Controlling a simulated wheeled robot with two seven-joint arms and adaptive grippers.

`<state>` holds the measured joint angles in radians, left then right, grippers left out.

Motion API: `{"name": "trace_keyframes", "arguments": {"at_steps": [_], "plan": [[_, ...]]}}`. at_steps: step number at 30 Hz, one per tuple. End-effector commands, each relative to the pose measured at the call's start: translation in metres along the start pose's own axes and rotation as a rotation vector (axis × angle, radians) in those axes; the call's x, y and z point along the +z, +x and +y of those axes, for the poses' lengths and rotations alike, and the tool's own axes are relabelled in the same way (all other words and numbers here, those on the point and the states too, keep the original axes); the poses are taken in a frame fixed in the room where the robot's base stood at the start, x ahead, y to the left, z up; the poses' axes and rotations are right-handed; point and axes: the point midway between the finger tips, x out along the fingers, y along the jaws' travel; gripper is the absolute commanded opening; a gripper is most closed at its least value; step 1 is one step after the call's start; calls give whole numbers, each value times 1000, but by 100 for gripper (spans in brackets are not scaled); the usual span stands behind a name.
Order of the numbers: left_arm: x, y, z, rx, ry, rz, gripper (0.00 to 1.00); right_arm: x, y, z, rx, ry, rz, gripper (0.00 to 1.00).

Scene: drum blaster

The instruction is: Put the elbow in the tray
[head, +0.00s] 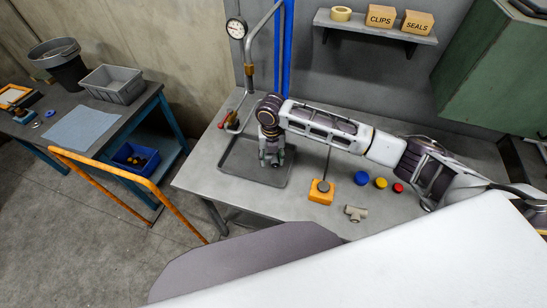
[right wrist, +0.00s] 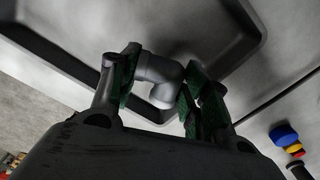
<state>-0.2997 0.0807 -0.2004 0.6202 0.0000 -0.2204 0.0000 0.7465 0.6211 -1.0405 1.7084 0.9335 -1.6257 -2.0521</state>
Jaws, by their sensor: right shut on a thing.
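The elbow (right wrist: 160,78) is a grey bent pipe piece between the green finger pads of my right gripper (right wrist: 158,88) in the right wrist view. My right gripper (head: 271,161) is shut on it and points down over the grey tray (head: 236,168) in the head view. The tray also fills much of the right wrist view (right wrist: 215,25). In the head view the fingers mostly hide the elbow. Whether it touches the tray floor I cannot tell. My left gripper is not in view.
On the table right of the tray are an orange block (head: 321,192) with a thin rod, a pale tee fitting (head: 356,213), and blue (head: 361,178), yellow (head: 381,183) and red (head: 398,187) caps. A gauge pipe (head: 249,75) stands behind the tray.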

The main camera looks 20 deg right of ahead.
Motion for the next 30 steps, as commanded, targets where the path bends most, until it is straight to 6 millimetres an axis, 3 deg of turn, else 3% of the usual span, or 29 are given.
{"name": "trace_keyframes", "arguments": {"at_steps": [20, 30], "plan": [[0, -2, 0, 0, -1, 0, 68, 20, -1, -8, 0, 2, -1, 16], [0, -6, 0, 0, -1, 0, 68, 18, 34, -8, -1, -1, 0, 16]]}}
